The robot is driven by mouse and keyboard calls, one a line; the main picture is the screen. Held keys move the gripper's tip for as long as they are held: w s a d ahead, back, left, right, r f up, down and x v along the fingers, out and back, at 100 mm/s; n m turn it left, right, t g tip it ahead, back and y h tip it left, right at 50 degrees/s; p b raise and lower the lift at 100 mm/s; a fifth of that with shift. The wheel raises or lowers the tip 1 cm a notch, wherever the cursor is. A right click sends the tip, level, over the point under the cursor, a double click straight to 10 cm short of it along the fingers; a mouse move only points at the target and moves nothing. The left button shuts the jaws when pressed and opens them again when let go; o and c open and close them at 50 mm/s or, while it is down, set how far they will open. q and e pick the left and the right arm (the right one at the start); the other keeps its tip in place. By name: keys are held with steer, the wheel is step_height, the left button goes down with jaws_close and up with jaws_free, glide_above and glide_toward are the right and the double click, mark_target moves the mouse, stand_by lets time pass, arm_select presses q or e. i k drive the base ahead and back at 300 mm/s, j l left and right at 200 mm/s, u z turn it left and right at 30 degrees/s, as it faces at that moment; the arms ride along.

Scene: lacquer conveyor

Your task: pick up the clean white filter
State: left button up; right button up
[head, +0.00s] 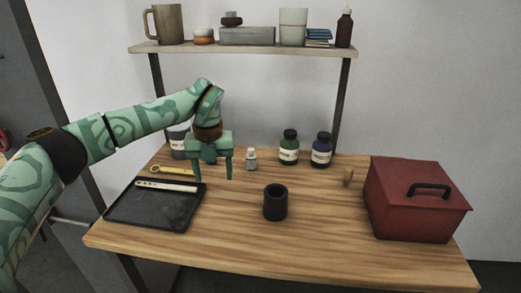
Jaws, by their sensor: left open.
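My left gripper (213,177) hangs above the back left of the wooden table, fingers pointing down, spread apart with nothing between them. Just right of it stands a small pale whitish-grey piece (251,159), too small to tell whether it is the clean white filter. No other thing on the table clearly looks like a white filter. My right gripper is not in view.
A black open cylinder (275,203) stands mid-table. A dark tray (150,214) holds a pale stick at left. The front middle is clear. A loaded shelf (240,49) hangs above.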

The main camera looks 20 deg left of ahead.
mark_target(251, 157)
steer(key=i, duration=0.85)
